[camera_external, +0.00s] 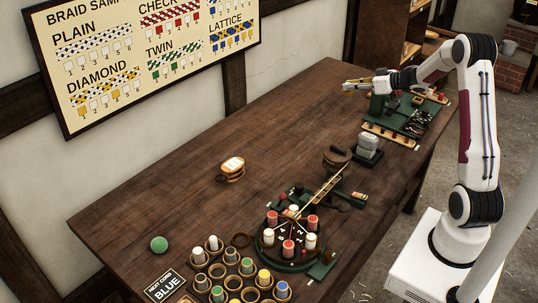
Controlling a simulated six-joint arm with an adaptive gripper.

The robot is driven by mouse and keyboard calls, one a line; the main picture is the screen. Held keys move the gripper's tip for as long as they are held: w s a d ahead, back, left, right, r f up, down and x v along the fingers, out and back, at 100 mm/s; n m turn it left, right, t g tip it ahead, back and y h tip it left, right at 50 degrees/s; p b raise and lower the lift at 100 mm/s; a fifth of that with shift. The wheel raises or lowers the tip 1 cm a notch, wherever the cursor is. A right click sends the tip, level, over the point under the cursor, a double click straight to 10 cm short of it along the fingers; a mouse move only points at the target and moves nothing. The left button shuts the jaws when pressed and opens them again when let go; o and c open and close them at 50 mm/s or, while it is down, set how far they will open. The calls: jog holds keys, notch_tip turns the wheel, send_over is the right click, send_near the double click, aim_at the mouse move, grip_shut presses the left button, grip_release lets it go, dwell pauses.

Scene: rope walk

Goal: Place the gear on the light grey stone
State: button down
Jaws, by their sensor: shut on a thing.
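My gripper (352,86) is at the far end of the table, raised above the top and pointing left. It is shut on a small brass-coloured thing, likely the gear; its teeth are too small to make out. The light grey stone (369,141) sits on a dark block, right of the table's middle. My gripper is beyond the stone and slightly left of it in the picture, clearly apart from it.
A green rack (397,119) with dark parts stands right of my gripper. A round braiding stand (268,247) with bobbins, bobbin cups (228,280), a green ball (159,244) and a wound cord bundle (232,168) are nearer. The table's (290,125) left-middle is mostly clear.

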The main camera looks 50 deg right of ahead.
jog(key=s+d+h, duration=0.1)
jog(key=s+d, duration=0.2)
jog(key=s, duration=0.4)
jog(key=y, duration=0.1)
send_over(372, 137)
jog(key=shift+d+f+n, duration=0.1)
jog(key=shift+f+n, duration=0.2)
jog(key=shift+f, duration=0.55)
jog(key=shift+f, duration=0.15)
jog(key=shift+f, duration=2.8)
jog(key=shift+f, duration=0.1)
jog(key=shift+f, duration=1.95)
jog(key=shift+f, duration=0.1)
